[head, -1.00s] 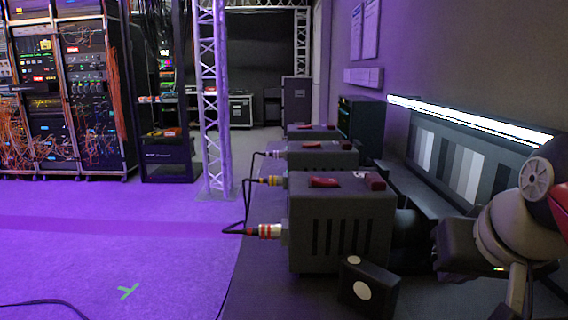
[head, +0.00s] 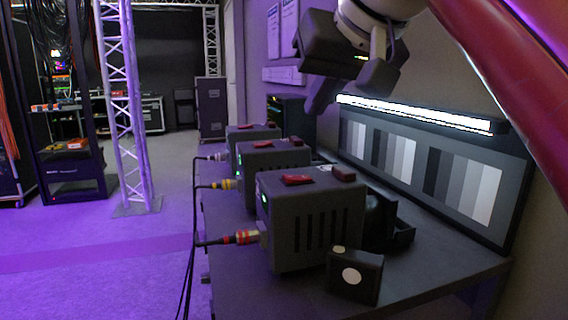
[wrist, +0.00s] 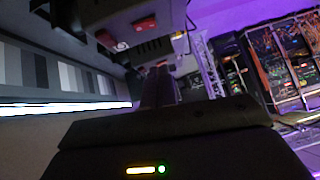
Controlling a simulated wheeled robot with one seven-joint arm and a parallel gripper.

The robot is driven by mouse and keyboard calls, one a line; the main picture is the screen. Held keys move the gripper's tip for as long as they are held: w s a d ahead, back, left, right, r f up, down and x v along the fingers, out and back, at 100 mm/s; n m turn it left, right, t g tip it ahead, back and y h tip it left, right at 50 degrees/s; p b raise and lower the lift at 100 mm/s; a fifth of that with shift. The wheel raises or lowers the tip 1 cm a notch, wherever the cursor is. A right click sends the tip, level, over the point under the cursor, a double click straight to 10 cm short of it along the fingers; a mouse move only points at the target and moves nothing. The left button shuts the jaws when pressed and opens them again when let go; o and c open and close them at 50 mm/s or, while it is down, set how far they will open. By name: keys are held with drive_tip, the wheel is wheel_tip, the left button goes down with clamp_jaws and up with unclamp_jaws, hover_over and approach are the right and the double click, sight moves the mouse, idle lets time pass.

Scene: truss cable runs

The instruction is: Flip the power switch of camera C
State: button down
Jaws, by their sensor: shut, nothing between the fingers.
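Three dark grey camera boxes stand in a row on the bench: the nearest (head: 318,235), the middle (head: 252,190) and the far one (head: 238,133). No letter is readable, so I cannot tell which is camera C. The nearest has a red switch (head: 297,180) and a dark red block (head: 343,174) on top; the middle has a similar red switch (head: 258,144). My gripper (head: 318,100) is shut and empty, above and right of the boxes, touching none.
Cables with red (head: 245,237), yellow (head: 222,184) and white (head: 217,157) connectors leave the boxes' left sides. A small black box with white discs (head: 354,276) stands in front. A grey-scale chart (head: 420,165) under a bright light bar lines the right. The floor left is open.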

drive_tip(key=shift+f, duration=0.1)
drive_tip(key=b, duration=0.1)
approach(290, 175)
drive_tip(key=w+a, duration=0.2)
drive_tip(key=w, duration=0.1)
drive_tip(key=shift+r, duration=0.2)
drive_tip(key=f, duration=0.1)
drive_tip(key=f+b, duration=0.1)
drive_tip(key=f, duration=0.1)
drive_tip(key=shift+w+a+f, duration=0.15)
drive_tip(key=shift+a+f, duration=0.05)
drive_tip(key=shift+a, duration=0.1)
drive_tip(key=shift+f, duration=0.5)
drive_tip(key=shift+a+f+b, duration=0.15)
drive_tip(key=shift+f+b, duration=0.35)
drive_tip(key=shift+r, duration=0.15)
drive_tip(key=shift+w+d+r+p, duration=0.2)
drive_tip(key=shift+d+r+p, duration=0.1)
drive_tip(key=shift+d+p, duration=0.3)
